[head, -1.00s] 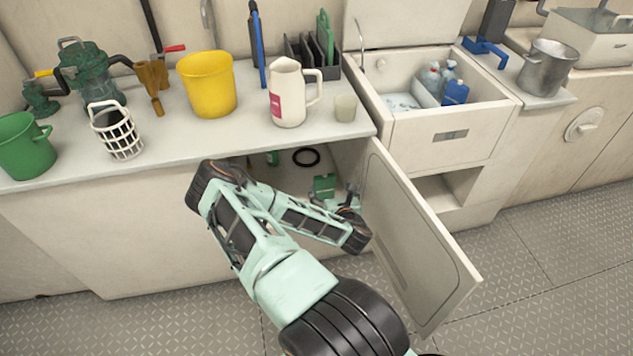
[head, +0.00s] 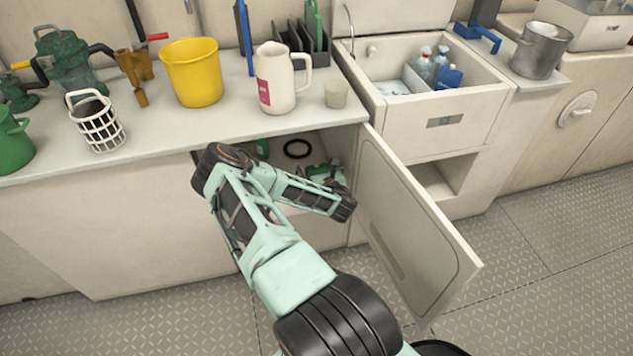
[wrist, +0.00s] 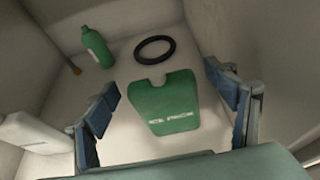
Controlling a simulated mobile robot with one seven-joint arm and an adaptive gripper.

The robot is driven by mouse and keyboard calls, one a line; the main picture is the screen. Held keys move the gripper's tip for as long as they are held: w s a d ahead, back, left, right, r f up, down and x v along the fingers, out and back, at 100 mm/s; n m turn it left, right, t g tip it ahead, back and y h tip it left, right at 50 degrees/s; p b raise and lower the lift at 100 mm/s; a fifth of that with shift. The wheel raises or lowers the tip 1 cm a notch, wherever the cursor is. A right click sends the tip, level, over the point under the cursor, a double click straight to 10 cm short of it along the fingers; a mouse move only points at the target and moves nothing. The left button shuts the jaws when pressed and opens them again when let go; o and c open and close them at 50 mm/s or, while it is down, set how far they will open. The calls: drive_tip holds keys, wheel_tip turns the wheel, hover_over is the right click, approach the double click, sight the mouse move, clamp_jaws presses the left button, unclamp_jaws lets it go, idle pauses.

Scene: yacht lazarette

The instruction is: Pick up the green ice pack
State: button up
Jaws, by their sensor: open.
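The green ice pack (wrist: 167,104) lies on the white floor of the open cabinet, a flat block with a notch at its far edge and pale lettering. In the wrist view it sits between and beyond the fingers of my gripper (wrist: 168,112), which are spread wide and apart from it. In the head view only part of the ice pack (head: 318,172) shows, behind my arm. My gripper (head: 335,180) there reaches into the cabinet opening, partly hidden by my wrist.
A black ring (wrist: 155,49) and a green bottle (wrist: 97,46) are behind the ice pack. A white container (wrist: 36,133) stands at the left. The open cabinet door (head: 410,225) is to the right of my arm. The countertop (head: 215,128) overhangs the cabinet.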

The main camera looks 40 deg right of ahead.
drive_tip(key=shift+w+d, duration=0.1)
drive_tip(key=shift+w, duration=0.1)
drive_tip(key=c, duration=2)
